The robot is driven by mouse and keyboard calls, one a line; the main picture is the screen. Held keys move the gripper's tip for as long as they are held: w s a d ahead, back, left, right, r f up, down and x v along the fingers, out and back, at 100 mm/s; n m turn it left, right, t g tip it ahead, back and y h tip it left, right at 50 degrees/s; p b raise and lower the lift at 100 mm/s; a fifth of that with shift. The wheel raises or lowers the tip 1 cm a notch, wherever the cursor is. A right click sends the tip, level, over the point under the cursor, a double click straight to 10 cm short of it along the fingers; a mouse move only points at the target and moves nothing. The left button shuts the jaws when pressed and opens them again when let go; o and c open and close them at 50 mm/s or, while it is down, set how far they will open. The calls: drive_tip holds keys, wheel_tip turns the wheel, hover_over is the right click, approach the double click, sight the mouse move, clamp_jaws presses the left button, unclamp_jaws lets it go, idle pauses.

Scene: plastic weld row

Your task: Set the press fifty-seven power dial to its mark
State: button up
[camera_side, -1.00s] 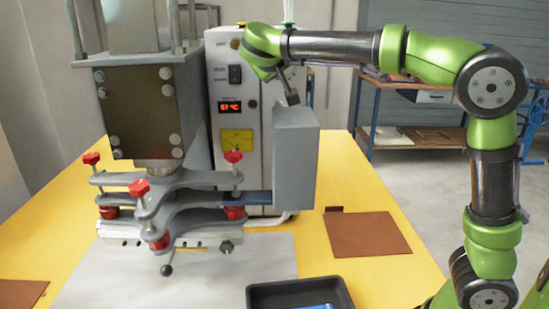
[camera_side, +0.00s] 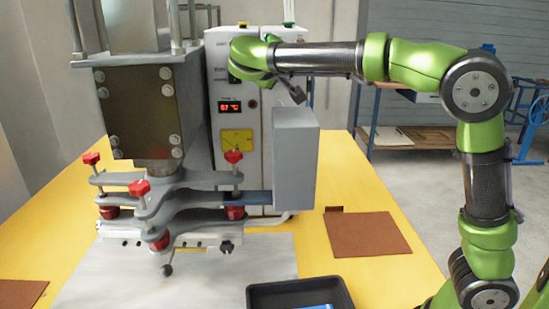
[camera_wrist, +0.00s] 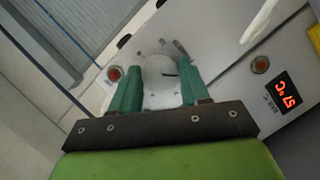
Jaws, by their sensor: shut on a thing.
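The press controller (camera_side: 222,150) is a tall pale box behind the grey press, with a lit red display (camera_side: 230,107) on its front. In the wrist view a pale round dial (camera_wrist: 160,92) with a short dark mark sits between my green fingers. My gripper (camera_wrist: 158,72) is shut on this dial, one finger on each side. In the side view my gripper (camera_side: 248,56) is against the upper front of the controller, and my wrist hides the dial there. The display (camera_wrist: 288,92) shows tilted at the right of the wrist view.
A round red button (camera_wrist: 114,73) and another red one (camera_wrist: 260,64) sit on the panel near my fingers. A grey box (camera_side: 295,160) stands close below my wrist. The press (camera_side: 145,105) with red-knobbed clamps is at left. A black tray (camera_side: 262,296) lies in front.

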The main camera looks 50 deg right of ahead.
drive_tip(key=o, duration=1)
drive_tip(key=shift+o, duration=0.2)
drive_tip(key=v, duration=1.7)
